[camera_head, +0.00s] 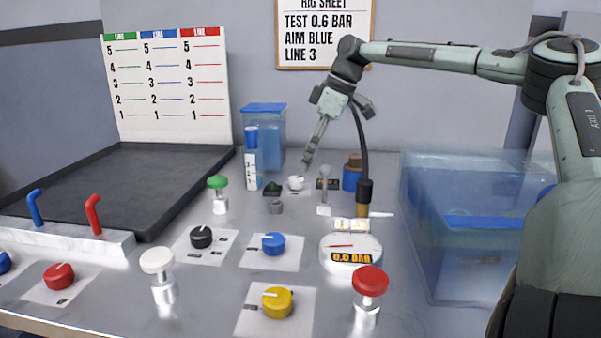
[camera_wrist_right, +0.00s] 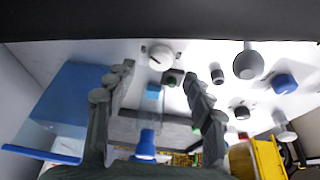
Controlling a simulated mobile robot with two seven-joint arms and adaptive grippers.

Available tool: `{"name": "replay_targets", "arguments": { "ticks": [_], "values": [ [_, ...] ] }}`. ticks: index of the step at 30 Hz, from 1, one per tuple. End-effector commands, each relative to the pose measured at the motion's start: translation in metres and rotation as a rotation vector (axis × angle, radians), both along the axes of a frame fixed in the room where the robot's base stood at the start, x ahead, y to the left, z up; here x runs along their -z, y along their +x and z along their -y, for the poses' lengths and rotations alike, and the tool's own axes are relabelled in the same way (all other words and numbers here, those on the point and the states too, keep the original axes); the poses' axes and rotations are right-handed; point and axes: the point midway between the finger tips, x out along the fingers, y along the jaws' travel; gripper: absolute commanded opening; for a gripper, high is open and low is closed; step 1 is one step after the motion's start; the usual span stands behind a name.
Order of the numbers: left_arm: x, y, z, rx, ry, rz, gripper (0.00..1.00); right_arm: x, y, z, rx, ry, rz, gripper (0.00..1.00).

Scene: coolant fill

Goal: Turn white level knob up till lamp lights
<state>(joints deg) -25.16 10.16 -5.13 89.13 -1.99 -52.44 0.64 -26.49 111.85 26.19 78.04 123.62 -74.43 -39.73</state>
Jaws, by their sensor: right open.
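The small white knob (camera_head: 296,183) sits on a plate at the back of the bench. It also shows in the right wrist view (camera_wrist_right: 160,56), with a dark pointer line on its face. A small dark green lamp (camera_head: 272,187) is just left of it and looks unlit; the wrist view shows a dark green dome (camera_wrist_right: 172,78) beside the knob. My right gripper (camera_head: 305,164) is just above the white knob, pointing down. In the wrist view its two fingers (camera_wrist_right: 168,75) are spread, with the knob beyond the tips and no contact visible. My left gripper is out of view.
A grey lever (camera_head: 324,190) stands right of the white knob. A blue-capped bottle (camera_head: 251,160) and a blue-lidded tank (camera_head: 264,135) stand behind left. A gauge (camera_head: 350,249) reads 0.0 BAR. Black (camera_head: 201,237), blue (camera_head: 273,243) and yellow (camera_head: 277,302) knobs are nearer.

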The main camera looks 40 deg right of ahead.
Motion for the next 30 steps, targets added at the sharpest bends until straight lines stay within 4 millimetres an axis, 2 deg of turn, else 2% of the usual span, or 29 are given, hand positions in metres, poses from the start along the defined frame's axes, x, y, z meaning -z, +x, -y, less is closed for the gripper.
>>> {"name": "replay_targets", "arguments": {
  "ticks": [3,9,13,21,30],
  "values": [
    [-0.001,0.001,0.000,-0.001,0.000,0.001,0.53,0.021,0.005,-0.005,-0.001,-0.001,-0.006,0.53],
    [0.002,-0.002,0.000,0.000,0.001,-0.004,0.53,0.043,0.014,-0.011,0.000,0.000,-0.002,0.53],
    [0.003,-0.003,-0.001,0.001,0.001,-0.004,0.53,0.050,0.016,-0.012,0.000,0.000,-0.001,0.53],
    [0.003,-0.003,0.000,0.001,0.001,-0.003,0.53,0.051,0.017,-0.013,0.000,0.000,0.000,0.52],
    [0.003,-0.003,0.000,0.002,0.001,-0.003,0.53,0.051,0.017,-0.013,0.000,0.000,0.000,0.14]
  ]
}}
